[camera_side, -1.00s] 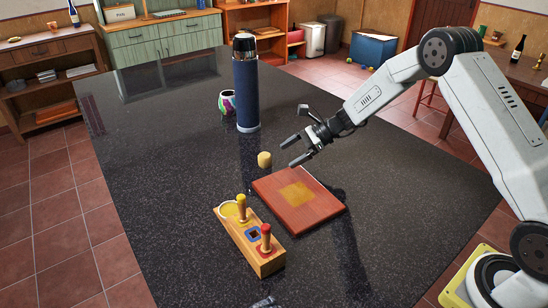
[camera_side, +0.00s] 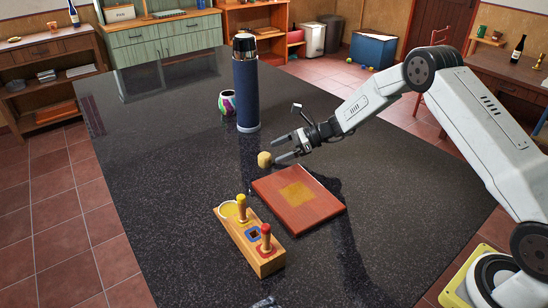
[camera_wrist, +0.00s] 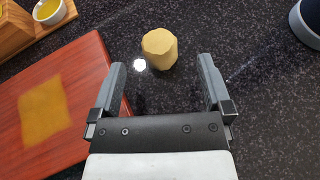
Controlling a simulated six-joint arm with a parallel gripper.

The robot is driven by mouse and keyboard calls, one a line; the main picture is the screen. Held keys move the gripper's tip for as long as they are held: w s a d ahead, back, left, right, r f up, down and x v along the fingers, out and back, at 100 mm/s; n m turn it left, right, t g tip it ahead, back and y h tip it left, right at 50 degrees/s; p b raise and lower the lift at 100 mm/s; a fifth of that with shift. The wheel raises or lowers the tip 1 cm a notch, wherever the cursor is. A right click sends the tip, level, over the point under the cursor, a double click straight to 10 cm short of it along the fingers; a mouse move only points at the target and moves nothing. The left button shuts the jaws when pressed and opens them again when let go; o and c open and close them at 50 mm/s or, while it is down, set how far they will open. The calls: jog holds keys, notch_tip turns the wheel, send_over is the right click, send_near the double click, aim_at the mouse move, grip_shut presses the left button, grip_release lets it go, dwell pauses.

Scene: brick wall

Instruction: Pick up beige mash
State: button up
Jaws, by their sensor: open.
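The beige mash (camera_side: 264,160) is a small, pale, faceted lump on the dark speckled table, just behind the red board in the side view. In the wrist view the beige mash (camera_wrist: 159,48) lies ahead of my fingertips, roughly centred between them. My gripper (camera_side: 275,146) is open, its fingertips close to the lump in the side view. In the wrist view my gripper (camera_wrist: 162,62) has its two fingers well apart with nothing between them. I cannot tell whether a finger touches the lump.
A red board (camera_side: 318,213) with a yellowish patch lies in front. A wooden holder (camera_side: 268,260) with yellow and red-handled pieces stands front left. A tall blue flask (camera_side: 246,95) and a colourful mug (camera_side: 226,103) stand behind. The table's left side is clear.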

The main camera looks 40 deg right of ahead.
aim_at(264, 155)
jog(key=shift+a, duration=0.1)
jog(key=shift+x, duration=2.55)
jog(key=c, duration=1)
